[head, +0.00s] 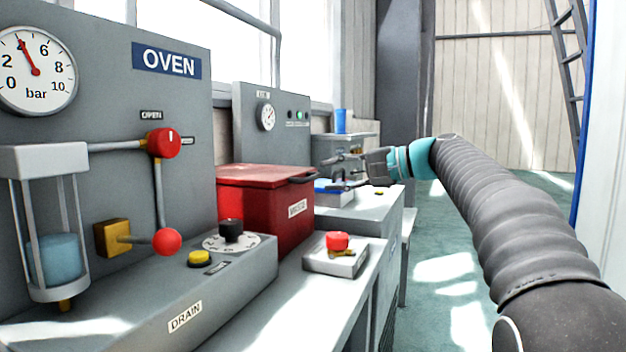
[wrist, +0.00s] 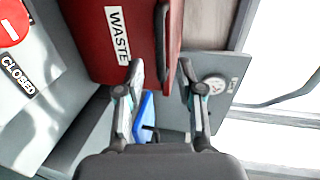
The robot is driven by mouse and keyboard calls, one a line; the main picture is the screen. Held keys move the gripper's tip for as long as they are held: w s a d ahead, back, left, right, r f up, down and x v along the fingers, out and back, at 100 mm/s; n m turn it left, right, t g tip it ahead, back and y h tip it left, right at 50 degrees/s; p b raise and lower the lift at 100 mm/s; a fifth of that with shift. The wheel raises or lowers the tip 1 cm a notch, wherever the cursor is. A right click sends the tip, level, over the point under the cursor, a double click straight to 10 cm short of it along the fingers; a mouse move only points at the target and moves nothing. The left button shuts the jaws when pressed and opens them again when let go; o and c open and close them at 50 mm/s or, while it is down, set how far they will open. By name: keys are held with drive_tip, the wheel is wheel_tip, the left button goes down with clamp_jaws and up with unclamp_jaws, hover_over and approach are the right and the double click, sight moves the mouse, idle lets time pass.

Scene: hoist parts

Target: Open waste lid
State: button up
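The red waste box (head: 262,222) stands on the bench with its lid (head: 262,176) down flat. A dark handle (head: 302,179) sticks out from the lid's right edge. In the wrist view the red box with its WASTE label (wrist: 118,35) fills the upper middle, and the handle (wrist: 160,42) runs along its side. My gripper (head: 330,173) is open and empty, to the right of the handle in the head view. In the wrist view the gripper's fingers (wrist: 160,70) are spread, with the lid edge and handle ahead between them. I cannot tell the exact distance to the handle.
A red button on a grey box (head: 335,262) stands before the waste box. The oven panel (head: 120,80) with red knobs and the drain unit (head: 215,275) are at left. A blue tray (head: 330,192) and blue cup (head: 340,121) lie behind. The floor at right is open.

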sight(316, 177)
drive_tip(key=shift+x, duration=2.55)
clamp_jaws()
